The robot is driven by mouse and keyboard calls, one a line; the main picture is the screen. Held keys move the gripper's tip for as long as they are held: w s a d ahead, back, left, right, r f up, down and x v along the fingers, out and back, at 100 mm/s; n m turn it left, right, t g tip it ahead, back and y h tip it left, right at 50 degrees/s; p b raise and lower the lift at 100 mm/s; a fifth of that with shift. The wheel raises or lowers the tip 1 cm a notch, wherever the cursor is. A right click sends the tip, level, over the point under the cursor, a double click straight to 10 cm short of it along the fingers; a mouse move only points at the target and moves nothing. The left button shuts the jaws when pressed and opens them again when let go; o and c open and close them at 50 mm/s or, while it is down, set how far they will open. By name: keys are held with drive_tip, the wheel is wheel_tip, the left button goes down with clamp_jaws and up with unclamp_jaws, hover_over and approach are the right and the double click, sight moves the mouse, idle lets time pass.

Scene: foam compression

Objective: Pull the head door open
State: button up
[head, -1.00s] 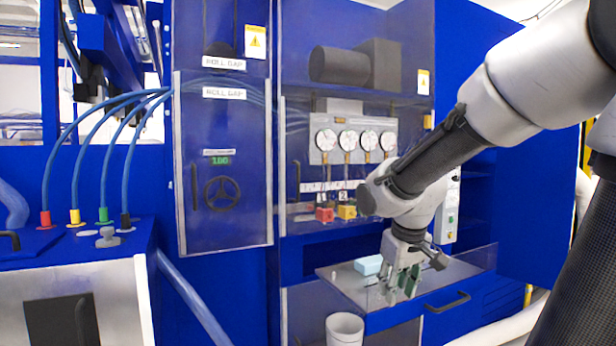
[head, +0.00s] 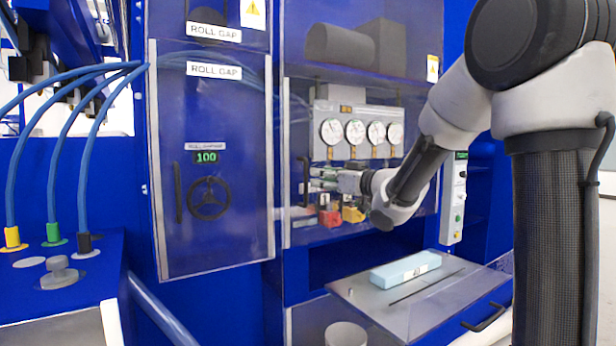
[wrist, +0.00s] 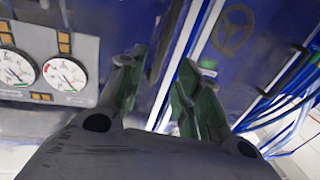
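The clear door (head: 345,95) in front of the gauges is shut, with a dark vertical handle (head: 305,180) at its left edge; I take it to be the head door. My gripper (head: 318,180) is level with this handle, pointing left, with its fingertips close to it. In the wrist view my gripper (wrist: 163,80) has its green-padded fingers spread apart. A dark bar (wrist: 167,45) shows between or just beyond the fingertips, probably the handle. I cannot tell whether the fingers touch it.
A "ROLL GAP" door (head: 212,120) with its own handle stands shut to the left. A light-blue foam block (head: 400,272) lies on the metal tray (head: 440,310) below right. Red and yellow blocks (head: 340,216) are behind the gripper. Blue hoses (head: 75,100) run at far left.

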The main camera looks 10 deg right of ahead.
drive_tip(key=x, duration=0.7)
drive_tip(key=shift+w+a+f, duration=0.1)
drive_tip(key=shift+w+a, duration=0.05)
drive_tip(key=shift+w, duration=0.05)
drive_tip(key=shift+c, duration=0.4)
clamp_jaws()
